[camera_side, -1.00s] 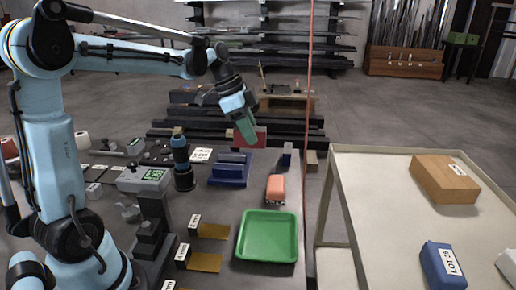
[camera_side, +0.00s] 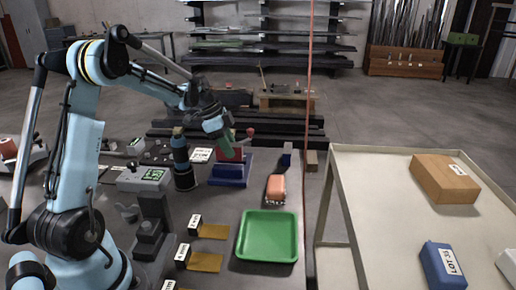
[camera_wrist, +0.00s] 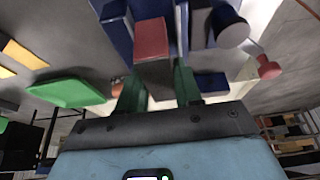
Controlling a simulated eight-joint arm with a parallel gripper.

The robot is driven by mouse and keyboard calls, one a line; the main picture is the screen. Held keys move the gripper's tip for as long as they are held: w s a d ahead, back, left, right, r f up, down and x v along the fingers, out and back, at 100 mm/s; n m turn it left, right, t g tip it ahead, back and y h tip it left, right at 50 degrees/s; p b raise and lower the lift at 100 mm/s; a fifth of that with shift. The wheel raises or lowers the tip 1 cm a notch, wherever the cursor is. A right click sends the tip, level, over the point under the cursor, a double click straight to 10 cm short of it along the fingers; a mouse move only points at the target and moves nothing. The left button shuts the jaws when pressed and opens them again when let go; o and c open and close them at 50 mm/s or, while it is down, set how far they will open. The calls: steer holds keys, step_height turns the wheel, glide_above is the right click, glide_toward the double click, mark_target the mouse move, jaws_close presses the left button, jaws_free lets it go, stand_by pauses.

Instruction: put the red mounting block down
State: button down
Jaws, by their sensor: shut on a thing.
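The red mounting block (camera_wrist: 151,38) is between my two green fingertips in the wrist view, its near face in grey-brown shadow. My gripper (camera_wrist: 158,82) is shut on it. In the wrist view blue parts of the fixture (camera_wrist: 117,18) show on both sides of the block. I cannot tell whether the block touches the fixture.
A red knob (camera_wrist: 268,68) stands close beside the fixture. A green tray (camera_side: 267,237) and an orange-pink block (camera_side: 276,187) lie nearer the camera. A cart (camera_side: 350,180) stands at the right.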

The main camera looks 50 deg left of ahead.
steer(key=shift+f, duration=0.5)
steer(key=shift+f, duration=0.6)
steer(key=c, duration=0.8)
jaws_free()
steer(key=shift+o, duration=0.2)
steer(key=shift+d, duration=0.1)
steer(key=w+v, duration=0.1)
steer(key=v, duration=1.2)
steer(key=s+d+r+n+y, duration=0.1)
steer(key=s+d+n, duration=0.1)
steer(key=d, duration=0.5)
steer(key=s+d+r+n+y, duration=0.1)
steer(key=d+n, duration=0.1)
steer(key=d, duration=0.5)
steer(key=s+d+f+n+t+y, duration=0.1)
steer(key=s+d+f+n+t, duration=0.2)
steer(key=d, duration=0.7)
steer(key=shift+s+d+f+n+t, duration=0.35)
steer(key=shift+s+f+n, duration=0.7)
steer(key=shift+s, duration=1.3)
